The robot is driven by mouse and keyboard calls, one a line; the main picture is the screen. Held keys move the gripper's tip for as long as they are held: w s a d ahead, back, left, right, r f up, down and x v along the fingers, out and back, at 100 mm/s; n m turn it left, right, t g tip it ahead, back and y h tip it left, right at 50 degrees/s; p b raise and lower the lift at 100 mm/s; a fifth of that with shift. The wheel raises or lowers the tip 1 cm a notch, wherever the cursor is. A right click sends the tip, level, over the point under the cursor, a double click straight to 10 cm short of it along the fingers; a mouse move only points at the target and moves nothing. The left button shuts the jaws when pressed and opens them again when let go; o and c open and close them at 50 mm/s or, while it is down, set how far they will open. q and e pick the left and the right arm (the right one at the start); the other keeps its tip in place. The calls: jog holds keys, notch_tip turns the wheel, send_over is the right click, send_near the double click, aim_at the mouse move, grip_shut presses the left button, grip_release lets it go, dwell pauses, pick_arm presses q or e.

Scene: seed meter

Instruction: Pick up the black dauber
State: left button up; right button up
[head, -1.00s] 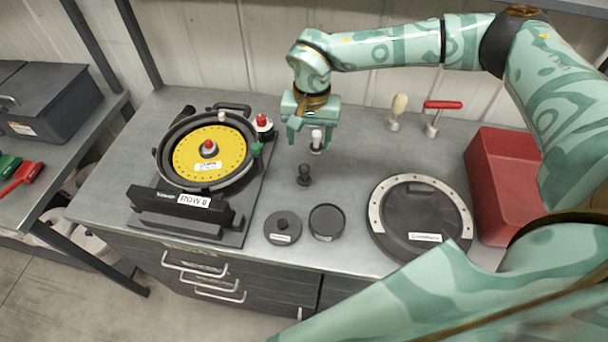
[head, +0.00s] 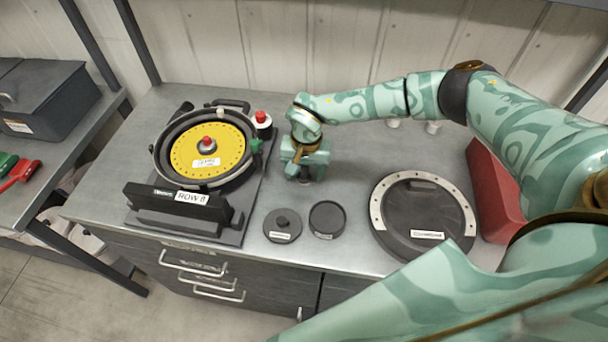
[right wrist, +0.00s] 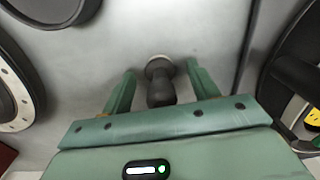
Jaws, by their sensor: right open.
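The black dauber (right wrist: 160,88) stands on the grey bench and shows between the two green fingers of my right gripper (right wrist: 162,82) in the right wrist view. The fingers are open, with a gap visible on each side of the dauber. In the head view my right gripper (head: 303,176) is low over the dauber's spot and hides most of it. My left gripper is not in view.
The seed meter with its yellow disc (head: 187,163) stands to the left of the gripper. A dark lid (head: 283,226), a round dark cup (head: 327,219) and a large ringed cover (head: 378,215) lie in front and right. A red bin (head: 497,190) is far right.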

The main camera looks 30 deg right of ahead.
jog(key=c, duration=1.1)
jog(key=shift+r, duration=0.1)
notch_tip(320, 180, up, 3)
jog(key=shift+f, duration=0.2)
jog(key=s+r, duration=0.3)
jog(key=s, duration=0.1)
jog(key=s+r+p, duration=0.1)
jog(key=s+r, duration=0.3)
jog(key=s, duration=0.1)
jog(key=s+r+p, duration=0.1)
jog(key=s+r, duration=0.2)
jog(key=s, duration=0.2)
jog(key=shift+r, duration=0.15)
